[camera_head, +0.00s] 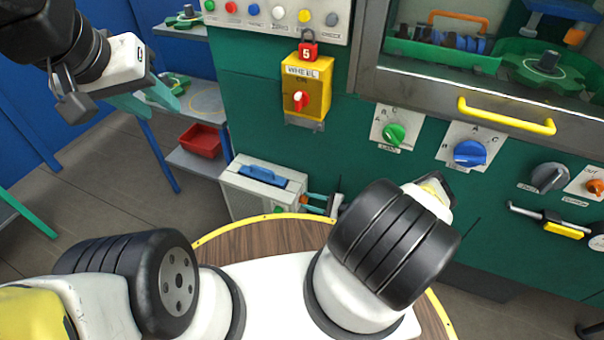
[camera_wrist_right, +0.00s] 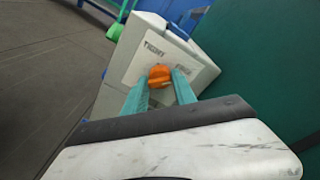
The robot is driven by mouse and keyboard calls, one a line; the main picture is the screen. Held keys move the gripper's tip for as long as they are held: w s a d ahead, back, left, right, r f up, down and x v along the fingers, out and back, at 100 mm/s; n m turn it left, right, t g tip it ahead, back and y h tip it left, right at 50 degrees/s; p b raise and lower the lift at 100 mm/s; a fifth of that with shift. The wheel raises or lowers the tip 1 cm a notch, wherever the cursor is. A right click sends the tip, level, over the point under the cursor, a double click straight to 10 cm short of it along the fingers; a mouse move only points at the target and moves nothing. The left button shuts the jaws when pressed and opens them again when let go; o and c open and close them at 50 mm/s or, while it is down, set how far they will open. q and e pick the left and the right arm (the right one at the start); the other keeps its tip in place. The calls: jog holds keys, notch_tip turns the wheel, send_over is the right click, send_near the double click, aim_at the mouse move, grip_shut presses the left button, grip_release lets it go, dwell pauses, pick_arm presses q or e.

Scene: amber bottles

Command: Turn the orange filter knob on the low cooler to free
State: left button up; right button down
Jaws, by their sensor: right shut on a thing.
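The low cooler (camera_head: 240,192) is a pale box with a blue handle (camera_head: 262,175), standing on the floor beside the green machine. It fills the middle of the right wrist view (camera_wrist_right: 120,95). Its orange filter knob (camera_wrist_right: 159,73) sits on a white plate with a word on each side, the right one apparently FREE. My right gripper (camera_wrist_right: 160,84) is shut on the knob, one teal finger on each side.
The green machine (camera_head: 262,110) carries a yellow WHEEL switch (camera_head: 303,88) with a red padlock (camera_head: 307,50), and green (camera_head: 394,135) and blue (camera_head: 470,153) knobs. A shelf with a red bin (camera_head: 200,141) stands left. My right arm covers the area right of the cooler.

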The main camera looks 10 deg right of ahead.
jog(key=shift+d, duration=0.1)
dwell(0.3)
jog(key=c, duration=1)
grip_release()
jog(key=shift+c, duration=0.2)
jog(key=v, duration=0.7)
jog(key=shift+s+d, duration=0.2)
jog(key=shift+d, duration=0.1)
